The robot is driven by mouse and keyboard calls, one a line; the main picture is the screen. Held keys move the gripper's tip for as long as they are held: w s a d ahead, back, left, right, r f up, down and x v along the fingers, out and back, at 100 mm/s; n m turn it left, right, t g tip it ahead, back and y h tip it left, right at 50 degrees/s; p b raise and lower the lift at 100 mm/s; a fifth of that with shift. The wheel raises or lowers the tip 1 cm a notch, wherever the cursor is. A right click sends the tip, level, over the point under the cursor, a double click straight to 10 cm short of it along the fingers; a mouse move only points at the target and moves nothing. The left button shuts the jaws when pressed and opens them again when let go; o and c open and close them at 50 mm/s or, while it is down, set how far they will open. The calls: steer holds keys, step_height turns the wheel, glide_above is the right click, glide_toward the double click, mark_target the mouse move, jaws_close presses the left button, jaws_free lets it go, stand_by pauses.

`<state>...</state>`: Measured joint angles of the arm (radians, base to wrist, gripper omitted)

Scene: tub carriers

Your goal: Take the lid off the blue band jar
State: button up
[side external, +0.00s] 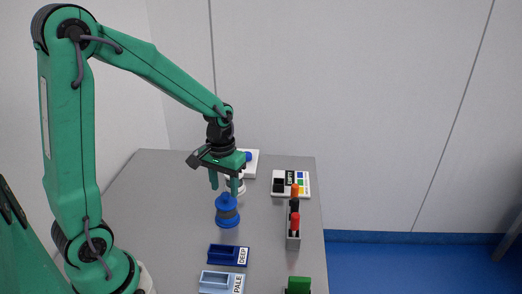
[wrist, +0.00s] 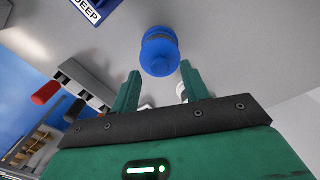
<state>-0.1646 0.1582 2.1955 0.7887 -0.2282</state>
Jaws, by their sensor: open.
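The blue jar (side external: 228,218) stands upright on the grey table, with a blue knobbed lid (side external: 226,200) on it and a greyish band around its middle. In the wrist view the blue jar (wrist: 160,54) shows beyond the fingertips, roughly centred between them. My gripper (side external: 224,188) is open and points down just above the lid, its fingers apart and empty. In the wrist view my gripper (wrist: 160,73) also shows nothing between its fingers. I cannot tell the exact gap between the fingertips and the lid.
A white jar (side external: 236,187) stands close behind, partly hidden by my gripper. A dark blue DEEP tray (side external: 228,255) and a pale blue PALE tray (side external: 220,281) lie in front. A grey rack (side external: 293,240) holding red, black and orange pieces is right. Table left is clear.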

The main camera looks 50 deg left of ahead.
mark_target(226, 198)
steer(key=shift+f, duration=1.4)
steer(key=shift+c, duration=0.5)
jaws_close()
